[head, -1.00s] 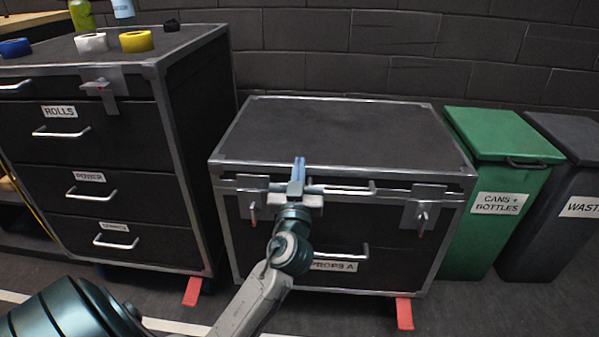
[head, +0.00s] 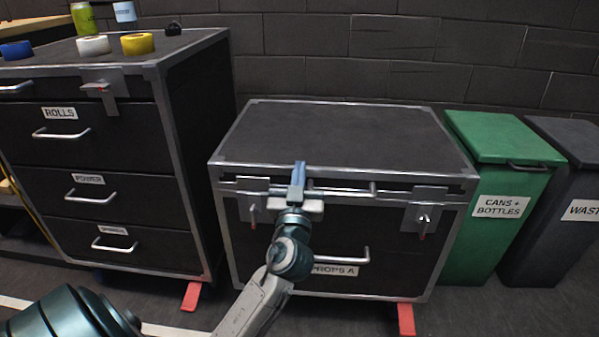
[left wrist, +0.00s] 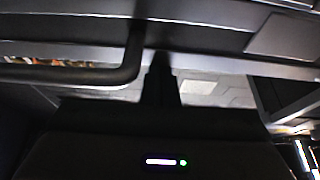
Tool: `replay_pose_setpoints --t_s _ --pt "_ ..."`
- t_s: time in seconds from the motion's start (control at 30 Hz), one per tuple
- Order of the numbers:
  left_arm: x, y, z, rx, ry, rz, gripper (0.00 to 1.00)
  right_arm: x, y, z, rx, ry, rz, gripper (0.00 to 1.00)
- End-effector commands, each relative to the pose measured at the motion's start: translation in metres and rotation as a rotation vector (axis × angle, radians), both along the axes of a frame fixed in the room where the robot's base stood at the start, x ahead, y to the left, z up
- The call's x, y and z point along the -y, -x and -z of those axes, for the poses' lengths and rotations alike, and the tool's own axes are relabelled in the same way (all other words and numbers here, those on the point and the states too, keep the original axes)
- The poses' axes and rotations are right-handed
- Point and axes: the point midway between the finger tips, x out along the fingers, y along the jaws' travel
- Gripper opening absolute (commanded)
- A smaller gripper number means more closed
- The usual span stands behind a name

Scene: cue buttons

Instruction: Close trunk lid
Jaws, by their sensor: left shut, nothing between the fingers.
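The trunk is a black case with metal edges and a "PROPS A" label, standing at the middle of the head view. Its trunk lid (head: 345,135) lies almost level, with a thin dark gap along the front between lid and body. In the left wrist view a narrow slot under the lid's edge (left wrist: 215,25) shows orange-brown bits inside. My left gripper (head: 299,167) is shut and empty, upright at the lid's front edge beside the left end of the bar handle (head: 345,189). Whether it touches the lid I cannot tell. My right gripper is not in view.
A taller drawer case (head: 110,150) stands to the left, with tape rolls and cans on top. A green bin (head: 505,140) and a dark waste bin (head: 575,150) stand close on the right. A brick wall (head: 400,55) is behind. Latches hang on the trunk's front.

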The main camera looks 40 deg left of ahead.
Motion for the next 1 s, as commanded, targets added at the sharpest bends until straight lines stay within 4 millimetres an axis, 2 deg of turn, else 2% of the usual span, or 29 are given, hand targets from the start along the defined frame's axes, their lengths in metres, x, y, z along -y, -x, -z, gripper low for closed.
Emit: replay_pose_setpoints --t_s 0.03,0.17,0.6,0.8,1.0 --pt "-0.001 -0.001 0.012 -0.022 0.012 -0.003 0.0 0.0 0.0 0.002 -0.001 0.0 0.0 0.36" --pt "0.004 0.006 0.016 -0.022 0.014 -0.003 0.0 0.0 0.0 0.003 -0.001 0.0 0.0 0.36" --pt "0.044 0.072 0.036 -0.002 0.005 -0.001 0.0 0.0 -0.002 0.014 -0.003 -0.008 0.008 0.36" --pt "0.052 0.086 0.038 0.003 0.001 0.0 0.0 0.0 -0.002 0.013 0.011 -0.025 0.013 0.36" --pt "0.054 0.088 0.037 0.004 -0.003 0.001 0.0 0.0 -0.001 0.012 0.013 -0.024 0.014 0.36"
